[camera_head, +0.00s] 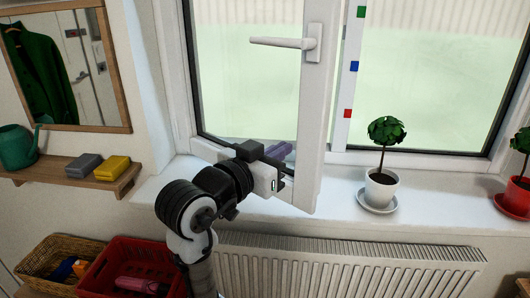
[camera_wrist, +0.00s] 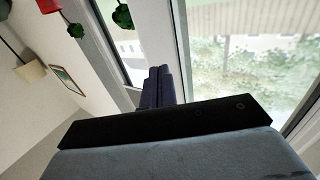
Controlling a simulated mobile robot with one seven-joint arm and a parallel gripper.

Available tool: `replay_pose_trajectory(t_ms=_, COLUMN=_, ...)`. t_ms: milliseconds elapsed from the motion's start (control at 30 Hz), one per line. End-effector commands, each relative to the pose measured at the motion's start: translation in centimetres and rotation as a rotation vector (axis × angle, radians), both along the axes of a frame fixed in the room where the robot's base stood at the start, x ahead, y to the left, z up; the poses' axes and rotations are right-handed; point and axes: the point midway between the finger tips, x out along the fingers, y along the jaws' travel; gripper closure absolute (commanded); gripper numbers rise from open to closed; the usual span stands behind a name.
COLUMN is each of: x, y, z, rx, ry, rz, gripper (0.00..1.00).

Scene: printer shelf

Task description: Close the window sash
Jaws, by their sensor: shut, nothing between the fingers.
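The window sash (camera_head: 312,120) is the left pane in a white frame. It stands swung inward, its free edge out over the sill. Its white handle (camera_head: 283,43) points left, lying level. My gripper (camera_head: 287,148) is low by the sash's lower free corner, and my arm hides part of the bottom rail. In the wrist view my purple-grey fingers (camera_wrist: 160,72) are together with nothing between them. Their tips are close to a white upright of the window, with glass at the right. I cannot tell whether they touch the sash.
A potted plant (camera_head: 381,188) on a saucer stands on the sill (camera_head: 335,207) right of the sash; a red pot (camera_head: 516,198) is farther right. A radiator (camera_head: 350,268) is below. At left are a shelf (camera_head: 105,183) with a watering can (camera_head: 17,147) and a red basket (camera_head: 100,262).

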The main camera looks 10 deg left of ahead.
Motion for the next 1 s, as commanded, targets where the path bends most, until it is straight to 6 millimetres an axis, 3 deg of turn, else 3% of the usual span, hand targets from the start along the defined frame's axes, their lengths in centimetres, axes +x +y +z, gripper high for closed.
replay_pose_trajectory(t_ms=200, x=3.7, y=-2.4, z=0.3, rx=-0.001, ry=0.003, rz=-0.001, gripper=1.0)
replay_pose_trajectory(t_ms=400, x=5.5, y=-3.5, z=0.1, rx=0.0, ry=0.0, rz=0.0, gripper=1.0)
replay_pose_trajectory(t_ms=1000, x=6.4, y=-4.2, z=0.0, rx=0.001, ry=0.0, rz=0.01, gripper=1.0)
